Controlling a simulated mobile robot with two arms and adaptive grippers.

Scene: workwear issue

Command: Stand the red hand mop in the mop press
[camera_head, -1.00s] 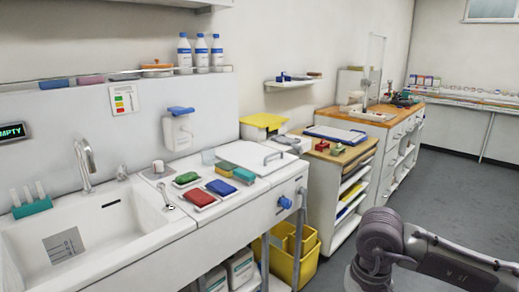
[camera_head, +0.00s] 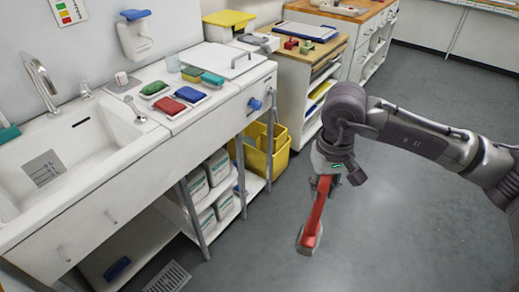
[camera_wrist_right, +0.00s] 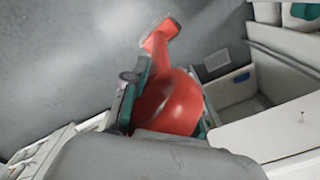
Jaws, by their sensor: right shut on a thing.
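The red hand mop (camera_head: 316,215) hangs from my right gripper (camera_head: 325,181) in the head view, its red handle slanting down to a greyish end. It is held over open grey floor, right of the counter. In the right wrist view the mop (camera_wrist_right: 178,105) shows as a large red curved body beside the teal and dark finger (camera_wrist_right: 128,98); the grip is partly hidden. A yellow bucket (camera_head: 281,159), which looks like the mop press, stands on the floor under the counter's right end, left of my gripper and apart from the mop. Its lower part is partly hidden by counter legs.
The white counter (camera_head: 190,118) with sink (camera_head: 72,150) runs along the left, its grey legs and a lower shelf with white containers (camera_head: 218,166) beside the bucket. A wooden-topped cabinet (camera_head: 322,55) stands behind. The grey floor around the mop is clear.

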